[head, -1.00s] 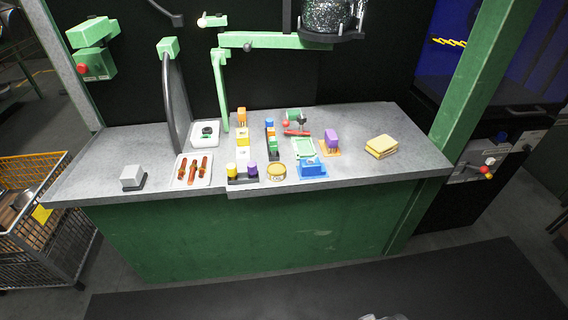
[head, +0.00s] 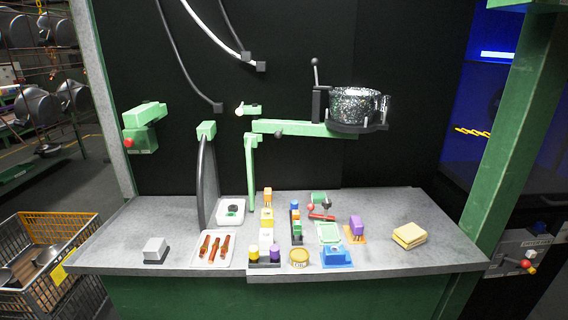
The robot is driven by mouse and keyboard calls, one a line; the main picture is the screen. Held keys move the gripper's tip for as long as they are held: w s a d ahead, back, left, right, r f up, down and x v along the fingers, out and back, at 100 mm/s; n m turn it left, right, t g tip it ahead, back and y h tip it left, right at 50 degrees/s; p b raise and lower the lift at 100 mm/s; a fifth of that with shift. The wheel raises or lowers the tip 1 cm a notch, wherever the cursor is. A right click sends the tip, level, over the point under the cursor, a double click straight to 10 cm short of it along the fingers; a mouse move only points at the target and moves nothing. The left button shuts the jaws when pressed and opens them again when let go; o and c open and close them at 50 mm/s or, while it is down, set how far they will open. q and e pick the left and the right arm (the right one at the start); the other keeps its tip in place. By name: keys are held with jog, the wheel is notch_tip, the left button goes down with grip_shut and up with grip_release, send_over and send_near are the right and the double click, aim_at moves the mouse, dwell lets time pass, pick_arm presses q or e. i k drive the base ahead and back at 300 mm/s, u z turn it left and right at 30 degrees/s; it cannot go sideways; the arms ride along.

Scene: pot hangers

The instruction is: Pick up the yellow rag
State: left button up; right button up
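The yellow rag (head: 409,236) lies folded on the right part of the grey worktop (head: 452,245), with clear surface around it. It looks like a small stacked pad. Neither of my grippers shows in the head view now.
Left of the rag are a purple block on an orange base (head: 356,227), a blue holder (head: 337,257), a yellow round tin (head: 299,257) and a white tray with brown pieces (head: 214,250). A green arm with a speckled pot (head: 357,106) overhangs the back. A green post (head: 508,130) stands at right.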

aim_at(409, 235)
jog(key=u, duration=3)
jog(key=k, duration=1.45)
jog(key=z, duration=1.8)
